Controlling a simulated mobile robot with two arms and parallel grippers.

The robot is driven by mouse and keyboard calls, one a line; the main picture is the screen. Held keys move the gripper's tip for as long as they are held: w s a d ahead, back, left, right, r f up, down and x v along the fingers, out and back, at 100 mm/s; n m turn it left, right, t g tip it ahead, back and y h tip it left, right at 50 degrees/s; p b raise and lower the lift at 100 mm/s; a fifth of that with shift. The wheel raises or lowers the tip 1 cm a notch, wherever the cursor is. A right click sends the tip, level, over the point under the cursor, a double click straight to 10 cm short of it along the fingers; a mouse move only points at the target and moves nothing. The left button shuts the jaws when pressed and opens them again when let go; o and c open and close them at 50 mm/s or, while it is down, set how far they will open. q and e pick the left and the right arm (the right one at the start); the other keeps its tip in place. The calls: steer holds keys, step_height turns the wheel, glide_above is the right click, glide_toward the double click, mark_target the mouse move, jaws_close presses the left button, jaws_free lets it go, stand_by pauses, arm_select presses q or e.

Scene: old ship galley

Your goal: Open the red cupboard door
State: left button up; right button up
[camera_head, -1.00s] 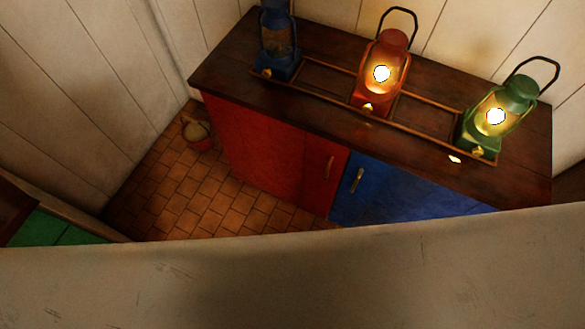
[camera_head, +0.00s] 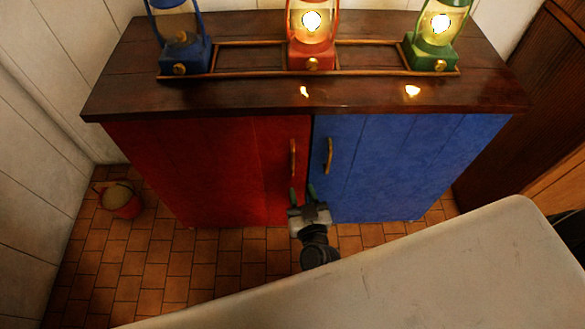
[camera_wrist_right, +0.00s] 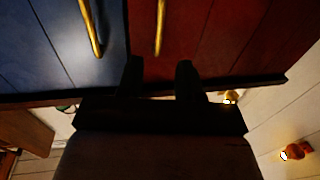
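The red cupboard door (camera_head: 215,165) is shut, on the left of the cupboard front. Its upright brass handle (camera_head: 292,158) is near the door's right edge. In the right wrist view the red door (camera_wrist_right: 215,35) is on the right, with its handle (camera_wrist_right: 160,28) ahead of the gap between the fingers. My right gripper (camera_head: 302,193) is open and empty, just below the handle in the head view and apart from it. The wrist view shows the two dark fingers of the right gripper (camera_wrist_right: 160,75) spread. My left gripper is not in view.
The blue door (camera_head: 400,165) with its own handle (camera_head: 328,155) is shut beside the red one. Blue, red and green lanterns stand in a rack on the wooden top (camera_head: 230,97).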

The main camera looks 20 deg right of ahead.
mark_target(293, 161)
steer(key=w, duration=0.6)
steer(key=w+d+b, duration=0.1)
steer(key=w, duration=0.2)
steer(key=shift+w, duration=0.8)
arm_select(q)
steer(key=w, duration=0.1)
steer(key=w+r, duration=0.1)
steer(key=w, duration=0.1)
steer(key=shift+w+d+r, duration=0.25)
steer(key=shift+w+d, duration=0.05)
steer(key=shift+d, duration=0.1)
arm_select(e)
jaws_close()
